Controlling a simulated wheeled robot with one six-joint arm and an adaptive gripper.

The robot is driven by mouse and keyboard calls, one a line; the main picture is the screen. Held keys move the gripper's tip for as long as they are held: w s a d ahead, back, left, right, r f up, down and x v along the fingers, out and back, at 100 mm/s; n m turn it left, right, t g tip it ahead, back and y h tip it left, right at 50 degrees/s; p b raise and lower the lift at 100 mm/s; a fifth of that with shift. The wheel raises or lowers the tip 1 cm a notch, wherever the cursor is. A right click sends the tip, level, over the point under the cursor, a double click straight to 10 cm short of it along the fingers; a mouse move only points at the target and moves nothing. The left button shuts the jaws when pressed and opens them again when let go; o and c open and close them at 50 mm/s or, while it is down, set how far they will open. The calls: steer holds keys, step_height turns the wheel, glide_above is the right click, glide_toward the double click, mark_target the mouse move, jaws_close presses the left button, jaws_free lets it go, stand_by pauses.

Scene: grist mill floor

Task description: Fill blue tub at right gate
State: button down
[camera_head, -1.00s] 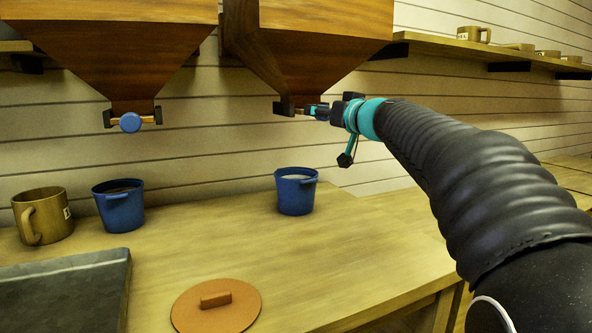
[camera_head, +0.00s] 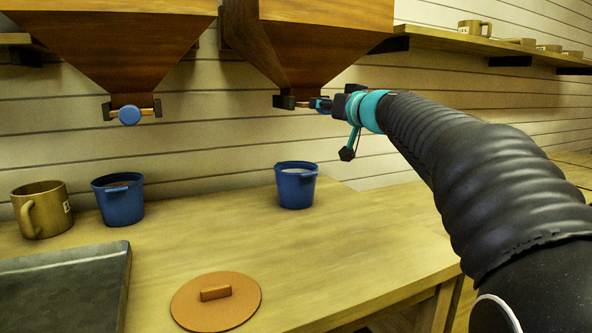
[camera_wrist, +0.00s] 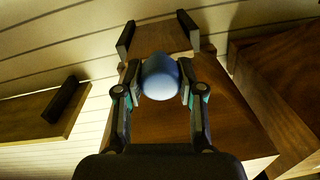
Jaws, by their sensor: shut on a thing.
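The right gate hangs under the right wooden hopper (camera_head: 300,45); its dark bracket (camera_head: 284,102) shows in the head view. My gripper (camera_head: 322,104) is at this gate, shut on its blue knob, which shows between the fingers in the wrist view (camera_wrist: 160,77). A blue tub (camera_head: 296,190) stands upright on the table below and slightly left of my gripper, with pale contents inside. A second blue tub (camera_head: 119,204) stands at the left, with darker contents. How far the gate is open is not clear.
The left hopper (camera_head: 110,45) has its own gate with a blue knob (camera_head: 130,115). A brown mug (camera_head: 42,210), a dark tray (camera_head: 65,295) and an orange lid (camera_head: 215,302) are on the table (camera_head: 350,255). A wall shelf (camera_head: 450,42) holds several mugs.

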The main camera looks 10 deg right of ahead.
steer(key=shift+b+v, duration=0.65)
steer(key=shift+v, duration=0.55)
stand_by(3.3)
steer(key=shift+x, duration=1.65)
steer(key=shift+w+r, duration=0.1)
steer(key=shift+w+b, duration=0.2)
steer(key=shift+b, duration=0.3)
